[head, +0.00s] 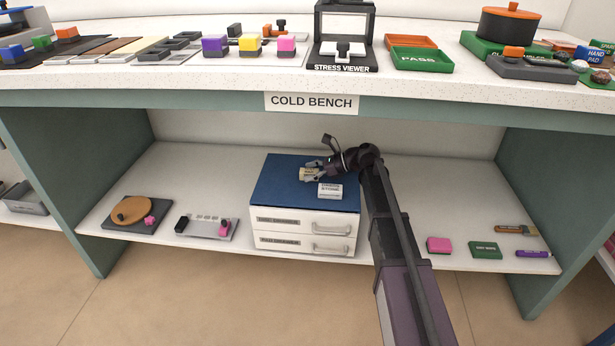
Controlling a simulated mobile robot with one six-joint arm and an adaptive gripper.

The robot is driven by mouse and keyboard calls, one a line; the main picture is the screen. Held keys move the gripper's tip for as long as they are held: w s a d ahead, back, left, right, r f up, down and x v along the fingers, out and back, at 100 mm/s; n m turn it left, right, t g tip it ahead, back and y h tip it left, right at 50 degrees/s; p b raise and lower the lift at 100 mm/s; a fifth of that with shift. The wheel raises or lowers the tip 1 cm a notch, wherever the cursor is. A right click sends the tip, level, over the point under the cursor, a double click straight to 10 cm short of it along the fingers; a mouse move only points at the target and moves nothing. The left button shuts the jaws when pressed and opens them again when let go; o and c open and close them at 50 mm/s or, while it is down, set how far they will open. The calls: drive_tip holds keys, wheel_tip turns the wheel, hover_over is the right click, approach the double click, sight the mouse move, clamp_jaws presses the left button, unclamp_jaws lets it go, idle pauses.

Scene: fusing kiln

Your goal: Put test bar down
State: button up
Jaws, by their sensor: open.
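A small tan block (308,175) with lettering too small to read rests on the blue top of the drawer unit (275,185), on the shelf under the cold bench. It may be the test bar, but I cannot confirm that from its label. My gripper (314,171) is low over the blue top at the tan block, with its fingers open around or beside it. I cannot tell whether a finger touches the block. The gripper partly hides its right side.
A white labelled block (330,190) lies just right of and in front of the gripper. A turntable (133,209) and a grey plate (206,228) stand left on the shelf. A pink block (439,245) and green pad (485,250) lie right. The bench top (310,102) overhangs the shelf.

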sight(309, 170)
idle(0.4)
clamp_jaws()
drive_tip(key=shift+r, duration=0.1)
wheel_tip(309, 170, up, 3)
drive_tip(key=p, duration=0.3)
drive_tip(key=shift+r+p, duration=0.2)
drive_tip(key=shift+p, duration=0.1)
drive_tip(key=s+d, duration=0.3)
drive_tip(key=s, duration=0.1)
drive_tip(key=s+d+r+p, duration=0.1)
drive_tip(key=s+d, duration=0.2)
drive_tip(key=s, duration=0.2)
drive_tip(key=s+d, duration=0.3)
drive_tip(key=s, duration=0.1)
drive_tip(key=shift+s+r, duration=0.15)
drive_tip(key=shift+r, duration=0.05)
